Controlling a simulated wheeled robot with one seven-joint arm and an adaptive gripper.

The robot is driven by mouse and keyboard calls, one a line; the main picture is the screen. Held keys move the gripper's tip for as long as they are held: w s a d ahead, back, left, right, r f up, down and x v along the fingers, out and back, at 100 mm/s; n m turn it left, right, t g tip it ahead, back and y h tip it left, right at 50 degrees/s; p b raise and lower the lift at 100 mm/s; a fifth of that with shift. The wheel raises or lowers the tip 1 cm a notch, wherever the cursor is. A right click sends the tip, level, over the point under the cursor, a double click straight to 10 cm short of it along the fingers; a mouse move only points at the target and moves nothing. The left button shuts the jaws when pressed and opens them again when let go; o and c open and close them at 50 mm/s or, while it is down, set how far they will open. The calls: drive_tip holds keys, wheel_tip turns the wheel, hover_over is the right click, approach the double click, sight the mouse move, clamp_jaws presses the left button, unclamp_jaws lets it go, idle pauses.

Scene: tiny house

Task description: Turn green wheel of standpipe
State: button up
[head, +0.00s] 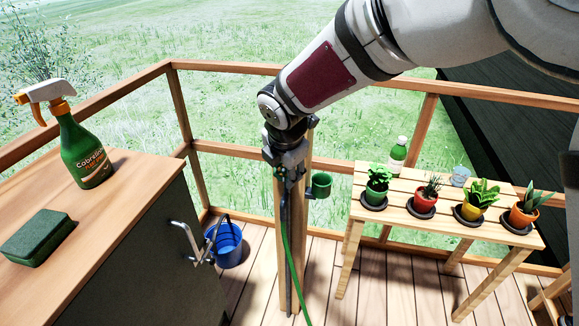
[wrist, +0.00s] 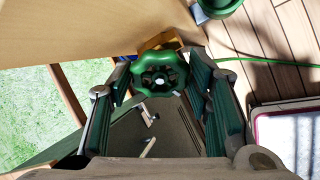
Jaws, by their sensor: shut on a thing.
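The green wheel (wrist: 160,72) of the standpipe shows face-on in the wrist view, with a lobed rim and a pale centre. My gripper (wrist: 159,78) has one finger on each side of the wheel and is shut on its rim. In the head view my gripper (head: 287,158) is at the top of the standpipe (head: 288,250), which runs down a wooden post. The wheel is mostly hidden there by my gripper. A green hose (head: 286,245) hangs down along the pipe.
A green cup (head: 321,184) is fixed beside the post. A cabinet (head: 150,255) with a spray bottle (head: 88,150) and a green sponge (head: 38,236) stands left, near a blue bucket (head: 226,246). A slatted table (head: 420,222) with potted plants stands right. Wooden railing (head: 240,151) runs behind.

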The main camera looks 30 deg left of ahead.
drive_tip(key=shift+m+b, duration=0.55)
drive_tip(key=shift+m, duration=0.45)
drive_tip(key=shift+y, duration=0.3)
drive_tip(key=o, duration=1.1)
drive_tip(key=shift+o, duration=0.2)
drive_tip(key=v, duration=1.2)
drive_tip(key=shift+s, duration=0.15)
